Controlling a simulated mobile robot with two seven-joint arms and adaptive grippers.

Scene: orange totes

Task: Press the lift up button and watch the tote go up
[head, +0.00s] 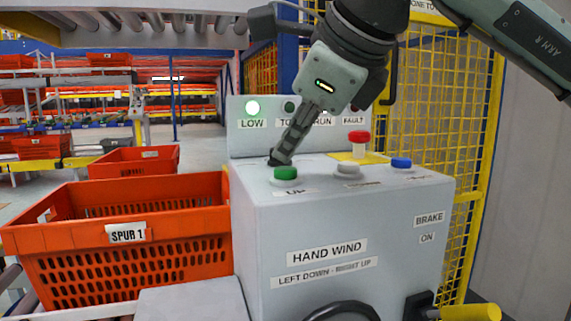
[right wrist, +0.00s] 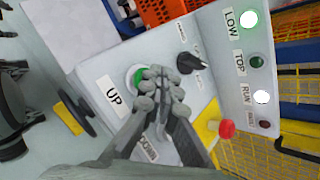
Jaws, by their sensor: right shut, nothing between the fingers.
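The green UP button (head: 286,172) is on top of the grey console (head: 340,235), near its left front edge. My right gripper (head: 278,160) is shut and empty, pointing down with its fingertips at the button. In the right wrist view, the fingertips (right wrist: 157,86) cover part of the green button (right wrist: 137,78); whether they touch it I cannot tell. The LOW lamp (head: 253,108) is lit; the RUN lamp (right wrist: 262,96) is lit too, and the TOP lamp (right wrist: 257,62) is dark. An orange tote (head: 190,257) labelled SPUR 1 stands left of the console. My left gripper is not in view.
A grey button (head: 348,169), a blue button (head: 401,162) and a red mushroom button (head: 359,139) share the console top. A black selector knob (right wrist: 188,63) sits beside the green button. A handwheel (head: 340,309) is on the front. Yellow mesh fencing (head: 440,110) stands behind.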

